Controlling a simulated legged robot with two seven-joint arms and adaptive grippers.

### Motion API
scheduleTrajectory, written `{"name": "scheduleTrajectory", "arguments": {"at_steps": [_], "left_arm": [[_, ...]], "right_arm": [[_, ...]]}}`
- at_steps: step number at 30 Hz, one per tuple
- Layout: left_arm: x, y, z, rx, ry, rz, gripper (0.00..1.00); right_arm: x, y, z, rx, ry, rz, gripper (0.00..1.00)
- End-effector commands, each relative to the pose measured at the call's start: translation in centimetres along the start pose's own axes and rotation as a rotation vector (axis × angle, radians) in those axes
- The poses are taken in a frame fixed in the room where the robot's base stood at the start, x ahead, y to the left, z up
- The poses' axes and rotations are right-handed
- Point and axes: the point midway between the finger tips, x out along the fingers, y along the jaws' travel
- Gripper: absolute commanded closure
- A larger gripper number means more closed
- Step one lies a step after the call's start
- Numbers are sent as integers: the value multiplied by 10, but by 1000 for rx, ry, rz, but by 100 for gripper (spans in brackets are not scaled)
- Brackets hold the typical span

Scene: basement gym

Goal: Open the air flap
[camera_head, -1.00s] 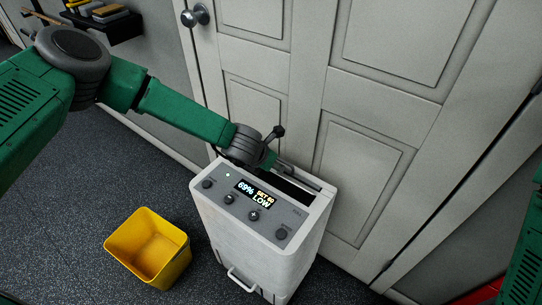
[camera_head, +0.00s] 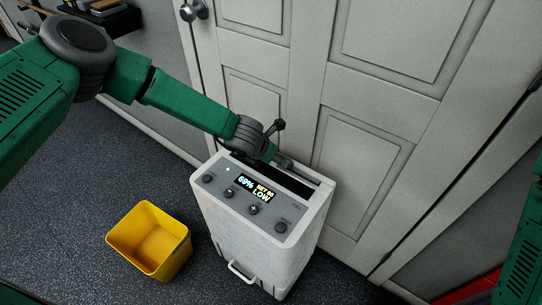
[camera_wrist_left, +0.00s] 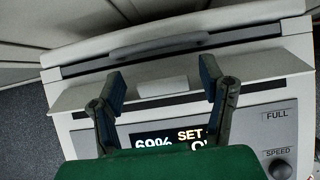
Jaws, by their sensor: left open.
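The white dehumidifier (camera_head: 260,230) stands upright in front of the door, its lit display on top. In the left wrist view, its air flap (camera_wrist_left: 270,70) is a light grey panel across the top, with a small pale tab (camera_wrist_left: 162,86) in the middle. A dark gap shows along the flap's front edge; I cannot tell its exact angle. My left gripper (camera_wrist_left: 163,80) is open, one finger on each side of the tab. In the head view, the left gripper (camera_head: 283,162) is over the back of the top, its fingertips mostly hidden. My right gripper is out of view.
A yellow bin (camera_head: 150,240) stands on the floor left of the dehumidifier. The panelled door (camera_head: 365,150) is close behind it. A dark shelf (camera_head: 105,18) hangs at the upper left. The floor in front is clear.

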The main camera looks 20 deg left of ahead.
Motion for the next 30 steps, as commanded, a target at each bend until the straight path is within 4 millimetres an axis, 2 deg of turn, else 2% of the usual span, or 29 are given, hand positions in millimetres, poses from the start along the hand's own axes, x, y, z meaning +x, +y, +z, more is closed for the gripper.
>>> {"name": "scheduleTrajectory", "arguments": {"at_steps": [5, 12, 18, 24, 30], "left_arm": [[-16, 1, 1, -2, -1, -1, 36], [-67, 1, 1, 0, -2, -1, 36], [-102, 2, 1, -1, -1, 0, 36], [-116, 1, 1, 0, 0, 0, 36], [-118, 1, 0, 0, 1, 0, 36]], "right_arm": [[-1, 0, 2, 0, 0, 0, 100], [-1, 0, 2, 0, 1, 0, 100], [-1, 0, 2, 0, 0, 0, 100], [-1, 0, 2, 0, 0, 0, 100], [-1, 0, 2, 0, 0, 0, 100]]}}
